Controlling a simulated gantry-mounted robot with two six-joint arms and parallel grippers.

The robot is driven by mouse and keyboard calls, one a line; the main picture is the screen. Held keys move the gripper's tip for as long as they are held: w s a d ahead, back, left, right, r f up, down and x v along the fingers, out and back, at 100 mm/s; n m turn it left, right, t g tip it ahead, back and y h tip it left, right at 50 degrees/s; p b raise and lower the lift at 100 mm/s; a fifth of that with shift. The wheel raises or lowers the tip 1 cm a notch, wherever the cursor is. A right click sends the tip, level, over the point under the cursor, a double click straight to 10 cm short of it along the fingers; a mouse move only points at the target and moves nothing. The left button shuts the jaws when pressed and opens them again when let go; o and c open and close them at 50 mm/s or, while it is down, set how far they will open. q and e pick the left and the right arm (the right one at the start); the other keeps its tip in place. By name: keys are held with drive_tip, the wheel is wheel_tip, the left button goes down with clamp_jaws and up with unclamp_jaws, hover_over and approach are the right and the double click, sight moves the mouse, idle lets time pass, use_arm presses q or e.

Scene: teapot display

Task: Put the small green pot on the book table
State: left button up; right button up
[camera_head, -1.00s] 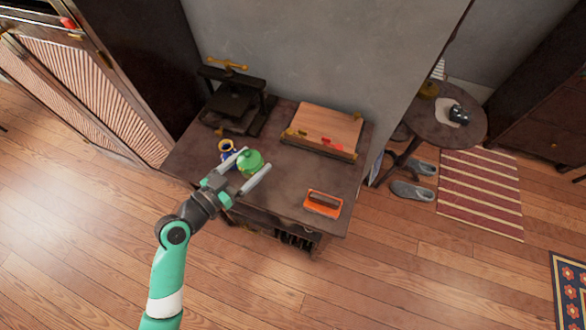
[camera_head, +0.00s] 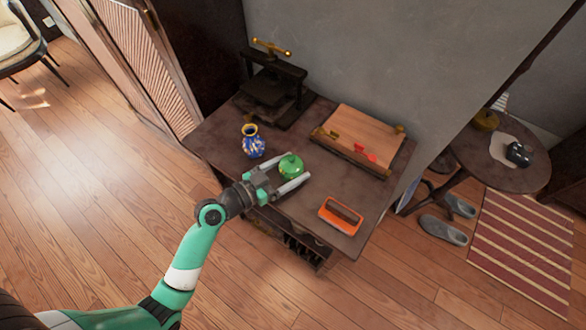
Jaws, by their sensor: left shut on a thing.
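The small green pot (camera_head: 291,165) is round and shows between the two pale fingers of my left gripper (camera_head: 295,177), in the head view. My left gripper is shut on it, reaching in from the lower left over the dark table (camera_head: 210,145) that carries a press and a board. I cannot tell whether the pot touches the tabletop or is held just above it. Its lower part is partly hidden by the fingers. My right gripper is not in view.
A blue and gold vase (camera_head: 253,143) stands just left of the pot. A black press (camera_head: 272,88) and a wooden board (camera_head: 365,137) are at the back. An orange-framed box (camera_head: 341,215) sits at the front right. A round side table (camera_head: 500,165) stands farther right.

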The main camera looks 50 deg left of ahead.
use_arm(q)
drive_tip(key=shift+f, duration=0.15)
drive_tip(key=o, duration=1.4)
drive_tip(key=shift+r, duration=0.25)
drive_tip(key=shift+s, duration=0.2)
drive_tip(key=s+a+r+p, duration=0.1)
drive_tip(key=s+p, duration=0.2)
drive_tip(key=s, duration=0.8)
drive_tip(key=shift+s+r, duration=0.2)
drive_tip(key=shift+r, duration=0.15)
drive_tip(key=shift+a, duration=0.1)
